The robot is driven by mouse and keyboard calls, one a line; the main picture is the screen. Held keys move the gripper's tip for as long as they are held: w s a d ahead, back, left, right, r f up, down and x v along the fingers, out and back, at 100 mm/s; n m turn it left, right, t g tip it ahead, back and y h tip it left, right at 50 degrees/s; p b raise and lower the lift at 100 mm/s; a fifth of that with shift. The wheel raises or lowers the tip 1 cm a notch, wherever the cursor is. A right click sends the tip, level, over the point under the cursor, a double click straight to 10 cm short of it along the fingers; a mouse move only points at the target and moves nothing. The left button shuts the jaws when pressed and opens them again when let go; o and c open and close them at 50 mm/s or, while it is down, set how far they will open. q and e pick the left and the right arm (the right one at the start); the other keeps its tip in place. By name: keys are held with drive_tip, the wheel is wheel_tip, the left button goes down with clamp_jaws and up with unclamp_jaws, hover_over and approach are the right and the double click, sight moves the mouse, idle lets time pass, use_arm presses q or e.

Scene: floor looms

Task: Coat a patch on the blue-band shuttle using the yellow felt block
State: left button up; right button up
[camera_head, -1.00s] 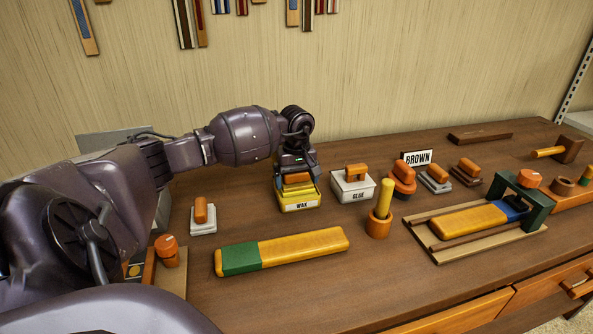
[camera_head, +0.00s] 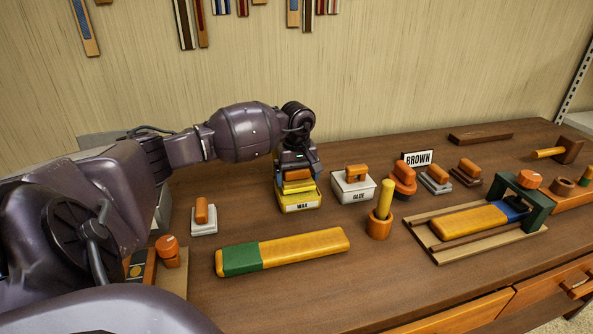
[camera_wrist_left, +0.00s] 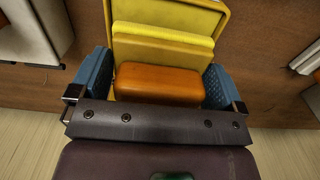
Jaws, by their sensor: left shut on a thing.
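The blue-band shuttle (camera_head: 470,220) lies in a wooden cradle at the right, its blue band under a green clamp (camera_head: 532,200). The yellow felt block (camera_head: 297,187) has an orange handle; it is over the yellow tin labelled WAX (camera_head: 300,205). My left gripper (camera_head: 297,175) is shut on the block's orange handle (camera_wrist_left: 160,83), one blue pad at each end in the left wrist view. My right gripper is not in view.
A white GLUE tin (camera_head: 354,190) stands right of the wax tin. A green-band shuttle (camera_head: 300,247) lies in front. Several handled blocks stand near the BROWN sign (camera_head: 418,158). Bare tabletop lies at the front.

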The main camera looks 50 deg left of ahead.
use_arm(q)
drive_tip(key=shift+r, duration=1.55)
drive_tip(key=shift+r+p, duration=0.4)
drive_tip(key=shift+r, duration=0.95)
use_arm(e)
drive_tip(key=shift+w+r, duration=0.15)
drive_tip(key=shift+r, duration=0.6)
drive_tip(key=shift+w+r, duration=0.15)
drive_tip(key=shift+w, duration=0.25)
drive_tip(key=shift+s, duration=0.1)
